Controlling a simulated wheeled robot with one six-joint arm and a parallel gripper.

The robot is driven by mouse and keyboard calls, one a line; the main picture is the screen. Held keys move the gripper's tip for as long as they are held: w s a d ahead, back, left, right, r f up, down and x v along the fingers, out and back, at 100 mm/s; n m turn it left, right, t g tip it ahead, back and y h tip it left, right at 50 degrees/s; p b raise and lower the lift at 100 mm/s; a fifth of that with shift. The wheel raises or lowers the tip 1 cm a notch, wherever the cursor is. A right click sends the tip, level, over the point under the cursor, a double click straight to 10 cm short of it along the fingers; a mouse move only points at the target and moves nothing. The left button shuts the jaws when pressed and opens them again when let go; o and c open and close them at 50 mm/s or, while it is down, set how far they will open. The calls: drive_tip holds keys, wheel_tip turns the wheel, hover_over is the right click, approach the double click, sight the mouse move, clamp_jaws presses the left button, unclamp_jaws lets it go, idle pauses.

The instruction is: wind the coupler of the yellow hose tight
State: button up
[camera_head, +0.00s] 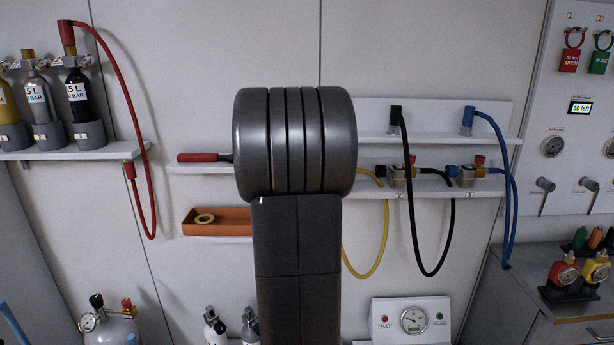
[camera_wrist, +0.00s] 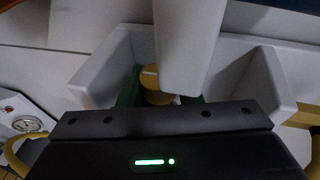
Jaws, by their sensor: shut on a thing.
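The yellow hose (camera_head: 384,243) hangs in a loop below the shelf in the head view, its left end hidden behind my arm. In the wrist view, parts of a yellow hose show at the left edge (camera_wrist: 14,150) and the right edge. My gripper (camera_wrist: 158,96) has green fingertips on either side of a yellow coupler (camera_wrist: 152,78) with a pale mark on it, and is shut on it. A white post in front hides part of the coupler. How far it is wound does not show. My gripper is hidden in the head view.
White walls (camera_wrist: 100,72) stand close around the coupler on both sides. Black (camera_head: 408,200) and blue (camera_head: 510,200) hoses hang to the right. A red-handled tool (camera_head: 200,157) and an orange tray (camera_head: 205,228) are at left. A gauge box (camera_head: 412,319) stands below.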

drive_tip(key=shift+f+m+t+h+b, duration=0.2)
drive_tip(key=shift+t+b, duration=0.65)
drive_tip(key=shift+b, duration=2.65)
drive_tip(key=shift+f+m+t+h+b, duration=0.15)
drive_tip(key=shift+t+b, duration=0.7)
drive_tip(key=shift+b, duration=2.65)
drive_tip(key=shift+r+t+b, duration=0.1)
drive_tip(key=shift+t+b, duration=0.2)
drive_tip(key=shift+b, duration=0.9)
drive_tip(key=shift+r, duration=0.25)
drive_tip(key=o, duration=0.7)
drive_tip(key=shift+s, duration=0.1)
drive_tip(key=v, duration=1.3)
drive_tip(key=shift+s+f+b, duration=0.15)
drive_tip(key=shift+s+b, duration=0.15)
drive_tip(key=shift+s, duration=0.05)
drive_tip(key=shift+a, duration=0.15)
